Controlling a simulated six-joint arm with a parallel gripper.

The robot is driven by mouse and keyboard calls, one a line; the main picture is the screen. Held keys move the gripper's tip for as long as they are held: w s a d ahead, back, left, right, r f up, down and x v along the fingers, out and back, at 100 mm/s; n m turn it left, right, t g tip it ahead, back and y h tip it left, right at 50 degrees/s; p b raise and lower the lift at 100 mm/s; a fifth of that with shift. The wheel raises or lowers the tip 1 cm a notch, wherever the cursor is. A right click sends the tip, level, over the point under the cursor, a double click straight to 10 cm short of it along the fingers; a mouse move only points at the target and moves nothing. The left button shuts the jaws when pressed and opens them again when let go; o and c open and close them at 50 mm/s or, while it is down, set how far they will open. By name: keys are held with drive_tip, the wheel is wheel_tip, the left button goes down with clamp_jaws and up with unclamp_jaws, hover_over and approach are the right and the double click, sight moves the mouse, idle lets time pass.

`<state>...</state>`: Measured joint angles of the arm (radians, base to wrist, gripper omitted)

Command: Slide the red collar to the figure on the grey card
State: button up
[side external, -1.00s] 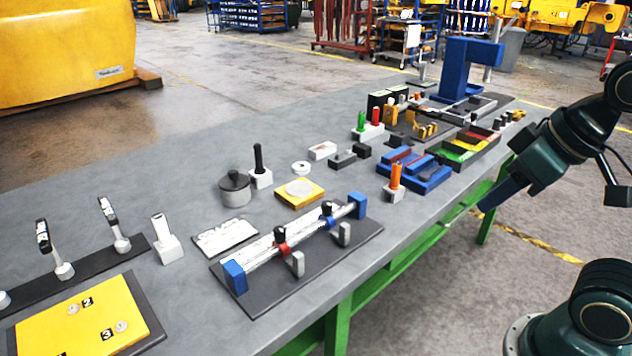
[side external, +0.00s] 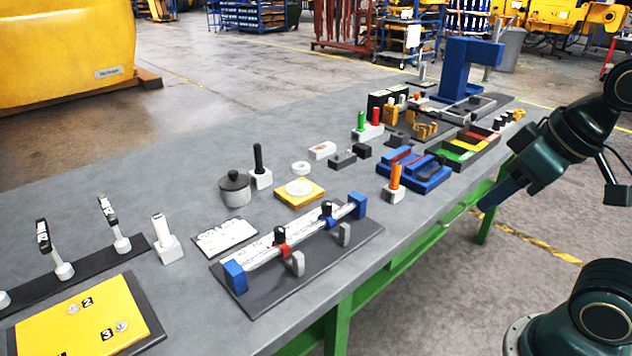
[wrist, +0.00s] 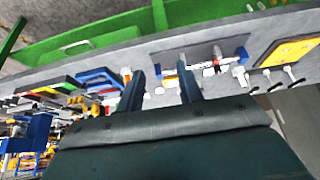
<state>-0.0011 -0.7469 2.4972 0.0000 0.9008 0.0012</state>
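The red collar (side external: 281,249) sits on a pale rail (side external: 308,234) between two blue end blocks, with a black knob above it. A blue collar (side external: 330,224) sits further along the same rail, apart from the red one. A pale grey card (side external: 225,237) with dark marks lies by the rail's near-left end; its figure is too small to read. My gripper (side external: 491,202) hangs off the right side of the bench, well away from the rail. In the wrist view, my gripper (wrist: 161,80) has its two fingers apart with nothing between them.
The rail stands on a dark base plate (side external: 262,297) with two grey uprights in front. An orange-handled tool in a white block (side external: 394,194) and a blue tray (side external: 425,180) stand to the right. A grey lidded pot (side external: 235,192) and yellow plate (side external: 291,200) stand behind.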

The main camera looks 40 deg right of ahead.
drive_tip(key=g, duration=0.6)
hover_over(298, 254)
wheel_tip(298, 254, down, 5)
drive_tip(key=shift+r, duration=0.15)
wheel_tip(298, 254, down, 14)
drive_tip(key=shift+r, duration=0.1)
idle(0.5)
drive_tip(key=shift+c, duration=0.3)
clamp_jaws()
